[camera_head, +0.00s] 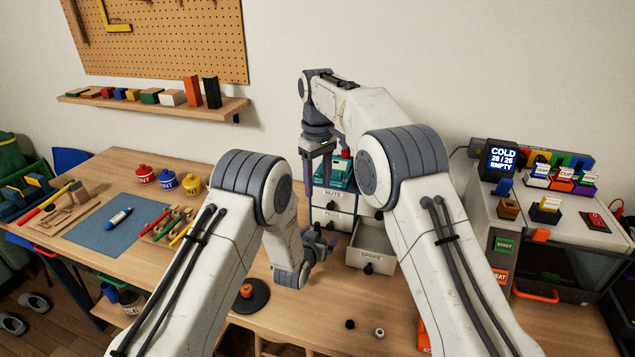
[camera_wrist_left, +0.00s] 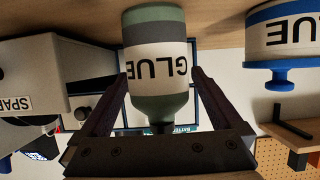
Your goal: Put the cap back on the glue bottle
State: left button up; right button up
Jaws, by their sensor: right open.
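In the left wrist view, which is upside down, a grey-green bottle (camera_wrist_left: 152,101) with a white GLUE label stands between the fingers of my left gripper (camera_wrist_left: 160,75). The fingers lie along both its sides; whether they press on it is unclear. In the head view I cannot make out the bottle; my left gripper (camera_head: 319,243) is low over the table before the drawers. My right gripper (camera_head: 318,168) is open and empty, pointing down beside the teal device. I cannot identify the glue cap for certain.
A drawer (camera_head: 372,246) marked SPARE is pulled out. An orange piece sits on a dark disc (camera_head: 262,305). A teal device (camera_head: 340,176) tops the drawer unit. A blue-lidded container (camera_wrist_left: 280,42) is right of the bottle.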

pick_arm(q)
jog(key=b+v, duration=0.2)
jog(key=v, duration=0.8)
jog(key=shift+s+r, duration=0.2)
jog(key=shift+a, duration=0.15)
